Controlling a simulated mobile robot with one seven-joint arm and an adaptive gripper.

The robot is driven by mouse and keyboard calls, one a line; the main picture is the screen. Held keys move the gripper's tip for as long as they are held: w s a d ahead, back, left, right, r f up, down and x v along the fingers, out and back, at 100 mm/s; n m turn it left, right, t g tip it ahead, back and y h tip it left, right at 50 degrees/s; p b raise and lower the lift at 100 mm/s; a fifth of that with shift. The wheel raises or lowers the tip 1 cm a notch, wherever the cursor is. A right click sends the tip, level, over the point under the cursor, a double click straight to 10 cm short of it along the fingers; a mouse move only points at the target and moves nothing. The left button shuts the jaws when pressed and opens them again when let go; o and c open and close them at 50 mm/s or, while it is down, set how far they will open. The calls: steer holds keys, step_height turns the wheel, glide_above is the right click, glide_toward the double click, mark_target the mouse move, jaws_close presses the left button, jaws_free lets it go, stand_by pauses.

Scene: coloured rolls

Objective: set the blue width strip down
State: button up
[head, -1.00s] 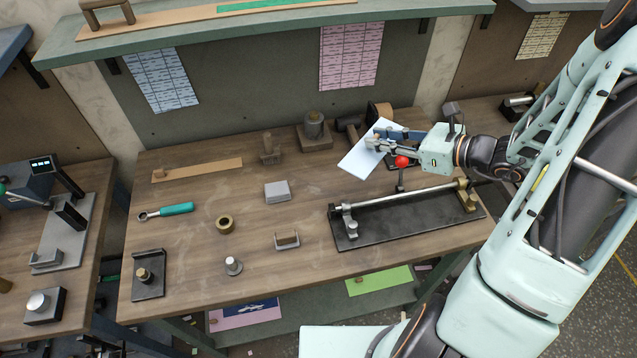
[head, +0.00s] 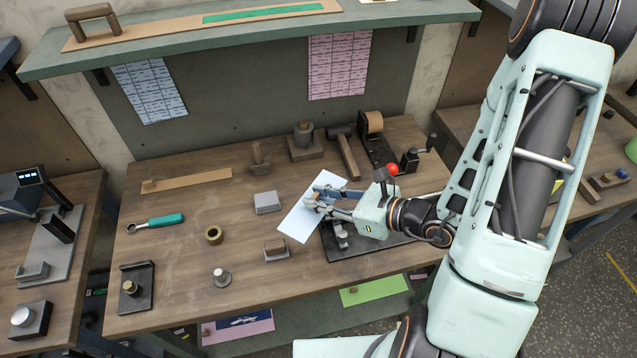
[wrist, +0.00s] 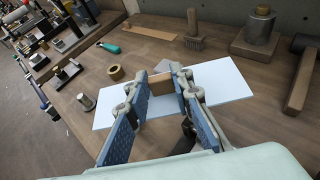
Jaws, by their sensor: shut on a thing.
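The blue width strip is a flat pale blue sheet (head: 297,222) with a small brown block (wrist: 160,84) standing on it. My gripper (head: 319,199) is shut on that block, one finger on each side, and it also shows in the wrist view (wrist: 161,86). The strip lies roughly flat over the right middle of the wooden bench, slanting in the head view. I cannot tell whether its underside touches the bench. My fingers hide part of the block and of the sheet.
A black plate (head: 376,248) with a metal rod fixture is right of the strip, partly under my arm. A grey block (head: 267,203) and a small holder (head: 275,250) are close on the left. A mallet (head: 346,152) and tape dispenser (head: 374,135) stand behind.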

steer(key=shift+s+a+r, duration=0.15)
steer(key=shift+s+a, duration=0.05)
steer(key=shift+s, duration=0.1)
steer(key=shift+w+f+b, duration=0.25)
steer(key=shift+f+b, duration=0.2)
steer(key=shift+b, duration=0.8)
steer(key=b, duration=0.2)
steer(key=w+b, duration=0.1)
steer(key=b, duration=0.2)
steer(key=shift+d+f, duration=0.15)
steer(key=shift+f, duration=0.05)
steer(key=shift+w+b, duration=0.15)
steer(key=shift+b, duration=0.4)
steer(key=b, duration=0.3)
steer(key=shift+w+f, duration=0.15)
